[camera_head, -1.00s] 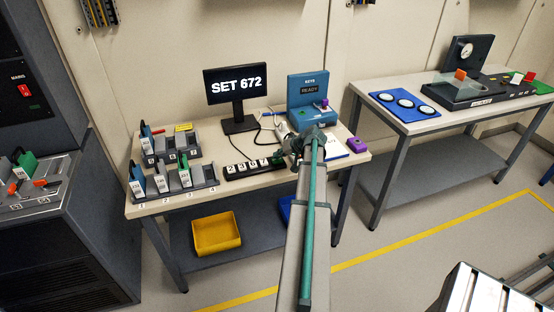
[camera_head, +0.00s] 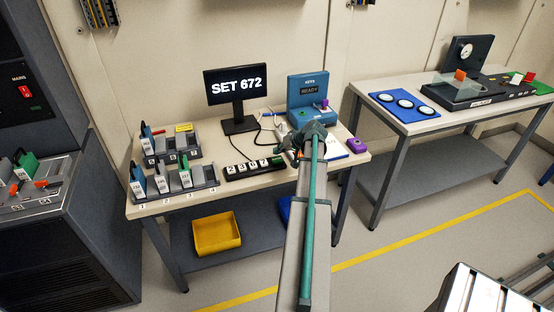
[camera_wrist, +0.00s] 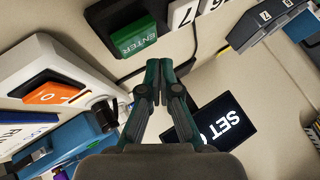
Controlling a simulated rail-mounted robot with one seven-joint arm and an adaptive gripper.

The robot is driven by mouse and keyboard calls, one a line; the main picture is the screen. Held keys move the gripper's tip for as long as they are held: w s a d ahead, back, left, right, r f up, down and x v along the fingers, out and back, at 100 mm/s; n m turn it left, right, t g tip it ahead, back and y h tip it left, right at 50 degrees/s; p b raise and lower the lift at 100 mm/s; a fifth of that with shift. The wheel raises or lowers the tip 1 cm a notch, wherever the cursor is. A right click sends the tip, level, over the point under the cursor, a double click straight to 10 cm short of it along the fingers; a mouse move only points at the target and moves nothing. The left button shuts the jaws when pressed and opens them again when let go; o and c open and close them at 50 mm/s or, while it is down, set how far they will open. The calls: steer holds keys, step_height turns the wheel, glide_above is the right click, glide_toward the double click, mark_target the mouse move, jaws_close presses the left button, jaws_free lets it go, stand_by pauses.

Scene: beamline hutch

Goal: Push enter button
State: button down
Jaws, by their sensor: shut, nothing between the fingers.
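The green enter button (camera_wrist: 136,38), marked ENTER, sits on a dark key block in the wrist view, which shows the scene rotated. White keys, one marked 7 (camera_wrist: 183,13), stand beside it. In the head view the green button (camera_head: 277,161) is at the right end of the key strip (camera_head: 250,170). My gripper (camera_wrist: 159,65) has its fingertips together and empty, and they appear just below the button in the wrist view. I cannot tell the remaining gap. In the head view my gripper (camera_head: 296,150) is right of the strip, its fingertips hard to make out.
A monitor (camera_head: 236,90) reading SET 672 stands behind the strip. A blue READY box (camera_head: 308,88) stands behind my gripper. A white device with an orange switch (camera_wrist: 54,93) is close to the fingers. Card racks (camera_head: 190,187) and a purple block (camera_head: 356,145) flank the area.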

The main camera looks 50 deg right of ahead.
mark_target(278, 159)
steer(key=shift+r+p, duration=0.65)
steer(key=shift+r, duration=1.4)
